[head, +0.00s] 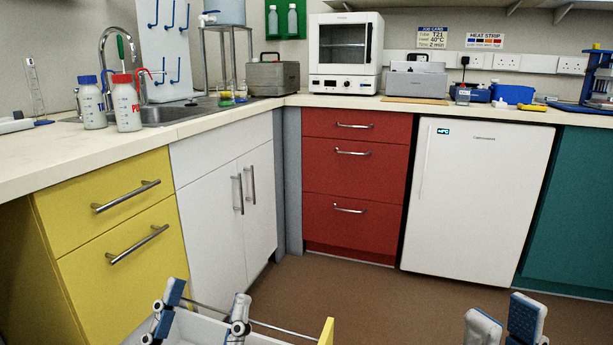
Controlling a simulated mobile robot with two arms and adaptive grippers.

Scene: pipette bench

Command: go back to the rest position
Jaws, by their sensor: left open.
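My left gripper (207,302) is at the bottom of the head view, left of centre. Its two fingers stand well apart, with nothing seen between them. It is in front of or over a white-walled open drawer (262,338) with a yellow front edge (326,332); I cannot tell whether it touches. My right gripper (504,316) is at the bottom right, over the brown floor. Its fingertips are apart with a gap and no object shows between them. The lower parts of both grippers are cut off by the frame.
A yellow drawer unit (110,245) and white cupboard (220,215) line the left. A red drawer unit (354,172), white fridge (475,205) and teal cabinet (575,220) stand at the back. Two wash bottles (126,108) stand by the sink. The middle floor (370,290) is clear.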

